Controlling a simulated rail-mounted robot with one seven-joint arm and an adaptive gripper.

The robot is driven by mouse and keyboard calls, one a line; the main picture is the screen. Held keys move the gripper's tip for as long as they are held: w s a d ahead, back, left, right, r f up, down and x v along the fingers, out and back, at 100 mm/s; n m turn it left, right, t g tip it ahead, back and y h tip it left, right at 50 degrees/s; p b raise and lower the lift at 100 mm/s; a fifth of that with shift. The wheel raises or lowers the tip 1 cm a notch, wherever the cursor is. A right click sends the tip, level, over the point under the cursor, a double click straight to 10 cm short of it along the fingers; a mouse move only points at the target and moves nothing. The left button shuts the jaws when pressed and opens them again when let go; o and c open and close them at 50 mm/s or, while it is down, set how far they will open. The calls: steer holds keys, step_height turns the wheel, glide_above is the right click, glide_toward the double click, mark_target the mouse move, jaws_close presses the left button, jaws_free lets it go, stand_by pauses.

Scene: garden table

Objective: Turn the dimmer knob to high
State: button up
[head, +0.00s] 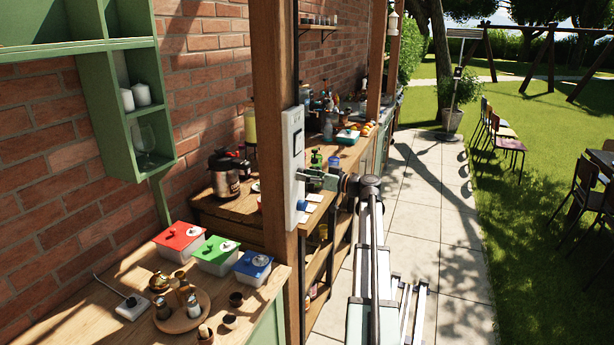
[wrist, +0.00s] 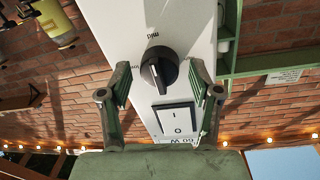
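The dimmer knob (wrist: 158,68) is black and round, on a white control panel (wrist: 115,18) in the wrist view. An upside-down "mid" label sits above it, and its pale pointer mark seems to face downward in the picture. A rocker switch (wrist: 176,118) marked I and O is just below the knob. My gripper (wrist: 159,72) is open, with one finger on each side of the knob and visible gaps to it. In the head view my gripper (head: 312,179) is at the panel (head: 293,165) on the wooden post; the knob is not discernible there.
The wooden post (head: 275,110) carries the panel. Left of it, a counter holds red (head: 180,236), green (head: 215,250) and blue-lidded (head: 253,264) boxes and a round tray (head: 182,318). Behind are a pot (head: 223,174) and a cluttered bench. Paving to the right is open.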

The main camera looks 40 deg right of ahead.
steer(key=c, duration=0.8)
steer(key=shift+m+b, duration=0.3)
steer(key=shift+b, duration=0.1)
steer(key=m+b, duration=0.2)
steer(key=shift+f+m, duration=0.1)
steer(key=shift+m, duration=0.2)
steer(key=shift+d+r+m+g+y, duration=0.15)
steer(key=shift+m+g, duration=0.1)
steer(key=shift+m, duration=1.9)
steer(key=shift+a+m+g+y, duration=0.1)
steer(key=shift+m+g, duration=0.1)
steer(key=shift+m, duration=1.9)
steer(key=shift+d+r+m+g+y, duration=0.15)
steer(key=shift+m+g, duration=0.1)
steer(key=shift+m, duration=1.9)
steer(key=shift+f, duration=0.1)
